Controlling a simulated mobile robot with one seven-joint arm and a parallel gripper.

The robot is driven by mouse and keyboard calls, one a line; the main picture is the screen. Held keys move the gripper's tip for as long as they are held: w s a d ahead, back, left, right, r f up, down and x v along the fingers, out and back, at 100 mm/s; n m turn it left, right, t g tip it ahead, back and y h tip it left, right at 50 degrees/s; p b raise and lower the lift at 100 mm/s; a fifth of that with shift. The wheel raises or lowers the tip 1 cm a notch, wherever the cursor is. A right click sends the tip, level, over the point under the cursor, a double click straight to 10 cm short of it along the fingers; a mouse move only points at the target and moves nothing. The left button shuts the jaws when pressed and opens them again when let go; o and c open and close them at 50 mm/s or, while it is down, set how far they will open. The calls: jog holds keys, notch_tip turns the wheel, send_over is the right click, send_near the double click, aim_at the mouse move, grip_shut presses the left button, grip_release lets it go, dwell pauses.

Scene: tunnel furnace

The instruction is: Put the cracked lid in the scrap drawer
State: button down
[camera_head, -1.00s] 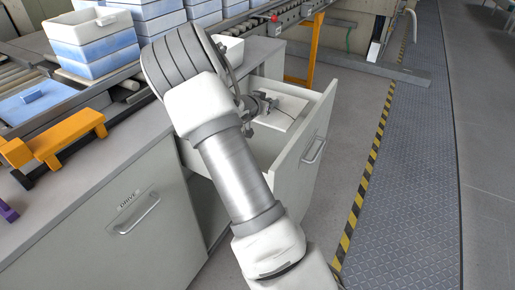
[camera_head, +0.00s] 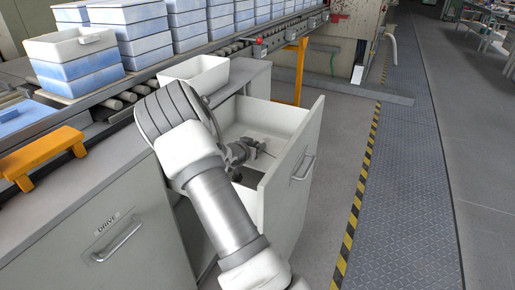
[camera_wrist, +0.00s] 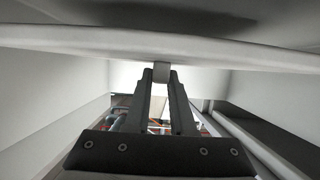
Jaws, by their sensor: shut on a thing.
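The scrap drawer (camera_head: 297,170) stands pulled open below the bench top. My gripper (camera_head: 250,149) is inside it, low between its walls. In the wrist view my gripper (camera_wrist: 161,74) is shut on the small knob of a pale lid (camera_wrist: 160,42), which spans the top of that picture. In the head view only part of the lid (camera_head: 268,146) shows beside the fingers, within the drawer. I cannot see a crack, nor tell whether the lid touches the drawer floor.
A white bin (camera_head: 195,74) stands on the bench near the drawer. An orange stand (camera_head: 50,158) is at left. Blue-and-white boxes (camera_head: 75,60) line the roller conveyor behind. A closed drawer marked DRIVE (camera_head: 118,238) is nearer. The floor right of the open drawer is clear.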

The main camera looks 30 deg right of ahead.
aim_at(248, 162)
jog(key=shift+r, duration=0.1)
jog(key=shift+f+b, duration=0.3)
jog(key=shift+f, duration=0.3)
jog(key=c, duration=0.8)
grip_release()
jog(key=shift+o, duration=0.2)
jog(key=shift+r, duration=0.2)
jog(key=shift+r+p, duration=0.5)
jog(key=shift+r, duration=0.1)
jog(key=p+v, duration=0.2)
jog(key=v, duration=0.4)
jog(key=shift+s+a, duration=0.2)
jog(key=shift+a, duration=0.15)
jog(key=shift+s+a, duration=0.2)
jog(key=shift+a, duration=0.05)
